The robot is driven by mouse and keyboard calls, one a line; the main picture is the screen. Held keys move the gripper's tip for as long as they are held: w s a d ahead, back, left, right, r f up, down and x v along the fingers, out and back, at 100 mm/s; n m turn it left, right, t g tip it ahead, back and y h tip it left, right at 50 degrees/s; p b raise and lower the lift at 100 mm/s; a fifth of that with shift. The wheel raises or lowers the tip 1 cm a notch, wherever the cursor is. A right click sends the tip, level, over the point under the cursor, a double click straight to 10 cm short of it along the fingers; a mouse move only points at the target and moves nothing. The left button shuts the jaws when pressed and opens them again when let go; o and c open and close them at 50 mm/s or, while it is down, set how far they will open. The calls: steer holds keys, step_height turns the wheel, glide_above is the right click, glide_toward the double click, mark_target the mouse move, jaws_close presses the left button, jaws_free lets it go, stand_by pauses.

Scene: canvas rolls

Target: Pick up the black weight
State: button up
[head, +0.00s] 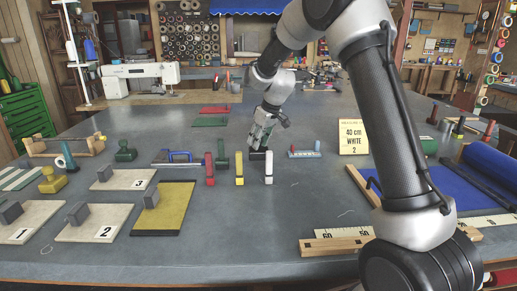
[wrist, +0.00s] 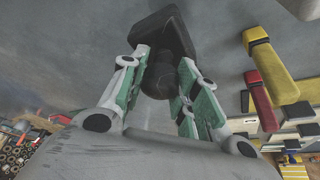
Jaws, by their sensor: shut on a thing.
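The black weight (wrist: 166,30) has a wide flat base and a narrower dark grip. In the wrist view my gripper (wrist: 163,68) has its green-padded fingers on both sides of that grip, shut on it. In the head view my gripper (head: 261,137) points down at the middle of the table, behind the yellow and white upright pieces. Only a small dark part of the black weight (head: 257,156) shows below the fingers there. I cannot tell whether its base touches the table.
Close by stand red (head: 209,168), yellow (head: 239,168) and white (head: 269,167) pieces. Green (head: 124,151) and yellow (head: 52,182) weights stand left, near numbered boards (head: 95,222). Blue cloth (head: 403,190) lies right. The front middle is clear.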

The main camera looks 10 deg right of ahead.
step_height(320, 180, up, 14)
stand_by(0.4)
